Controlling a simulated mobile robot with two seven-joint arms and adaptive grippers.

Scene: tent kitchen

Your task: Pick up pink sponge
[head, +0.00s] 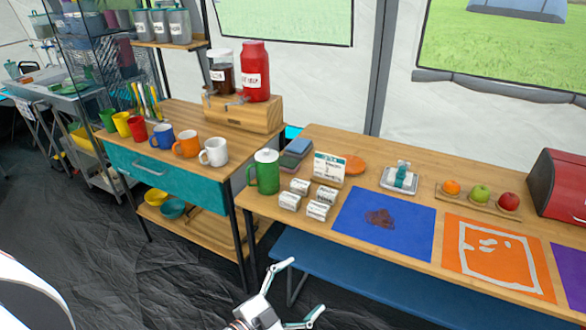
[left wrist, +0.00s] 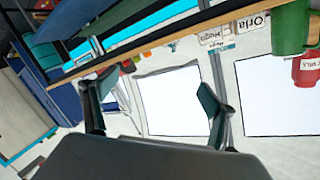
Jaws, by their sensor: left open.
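I cannot make out a pink sponge in either view. My left gripper (head: 304,287) is open and empty at the bottom of the head view, in front of the wooden tables and over the dark floor. Its two spread fingers also show in the left wrist view (left wrist: 155,95), with nothing between them. My right gripper is not in view.
The right table (head: 330,140) bears a green pitcher (head: 265,172), small white labelled boxes, a blue mat (head: 400,210), an orange mat (head: 497,255) and fruit. A blue bench (head: 340,275) stands below. The left table holds mugs (head: 186,143) and dispensers. Dark floor is clear at left.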

